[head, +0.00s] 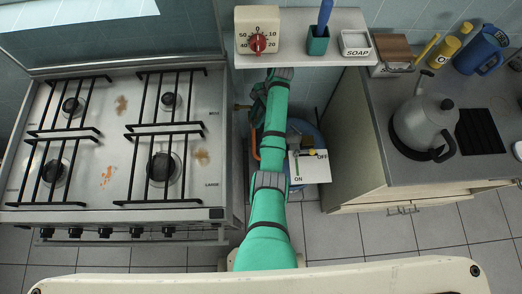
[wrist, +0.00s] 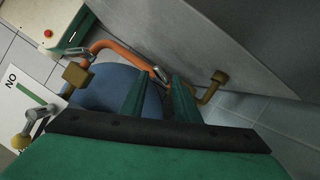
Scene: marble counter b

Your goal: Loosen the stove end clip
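An orange hose (wrist: 118,46) runs over the blue gas cylinder (wrist: 115,88) toward a brass elbow pipe (wrist: 214,86) on the stove's side. A silver clip (wrist: 160,74) sits on the hose at the stove end. Another silver clip (wrist: 80,57) sits at the hose's other end, by a brass fitting (wrist: 77,76). My gripper (wrist: 161,80) is open, its two green fingers apart, with the stove end clip in view between and just beyond the tips. I cannot tell whether they touch it. In the head view my arm mostly hides the clip; part of the hose (head: 257,148) shows.
The stove (head: 120,140) stands left and a cabinet (head: 350,130) right, leaving a narrow gap. A shelf (head: 300,60) with a timer (head: 257,36) overhangs the gap. An ON/OFF card (head: 310,167) sits by the cylinder's valve.

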